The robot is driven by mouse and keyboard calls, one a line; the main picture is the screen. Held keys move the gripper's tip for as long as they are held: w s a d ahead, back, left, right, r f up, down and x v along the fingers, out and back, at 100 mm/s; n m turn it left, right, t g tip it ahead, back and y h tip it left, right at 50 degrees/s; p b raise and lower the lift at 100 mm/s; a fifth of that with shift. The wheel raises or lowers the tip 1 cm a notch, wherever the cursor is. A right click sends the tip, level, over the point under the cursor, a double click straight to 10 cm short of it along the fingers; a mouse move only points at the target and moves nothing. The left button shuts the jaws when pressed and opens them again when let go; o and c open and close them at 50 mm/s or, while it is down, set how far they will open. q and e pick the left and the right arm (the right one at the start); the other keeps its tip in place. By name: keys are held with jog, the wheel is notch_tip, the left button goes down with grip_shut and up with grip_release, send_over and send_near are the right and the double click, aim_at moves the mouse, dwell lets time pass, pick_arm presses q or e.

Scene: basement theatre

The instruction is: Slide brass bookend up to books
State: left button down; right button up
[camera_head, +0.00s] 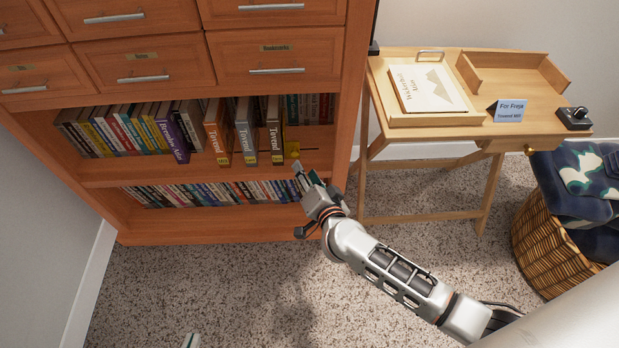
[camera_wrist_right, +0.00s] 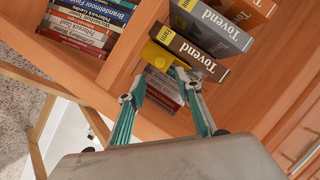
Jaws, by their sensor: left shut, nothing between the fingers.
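The brass bookend (camera_head: 291,149) stands on the upper open shelf, just right of the upright Tovend books (camera_head: 274,135). In the right wrist view the bookend (camera_wrist_right: 157,57) is a yellow block beside the brown Tovend book (camera_wrist_right: 188,52); I cannot tell whether they touch. My right gripper (camera_head: 298,172) is in front of the shelf, just below the bookend. In its wrist view its fingers (camera_wrist_right: 158,75) are apart, with their tips near the bookend; contact is unclear. Only a tip of my left gripper (camera_head: 191,341) shows at the bottom edge, shut and empty.
The bookcase (camera_head: 220,225) has drawers above and a lower row of books (camera_head: 215,193). More books lean at the shelf's left (camera_head: 125,130). A wooden desk (camera_head: 430,135) stands to the right, with a wicker basket (camera_head: 545,250) beside it. The carpet in front is clear.

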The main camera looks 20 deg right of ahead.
jog(key=shift+v, duration=1.3)
jog(key=shift+r, duration=0.1)
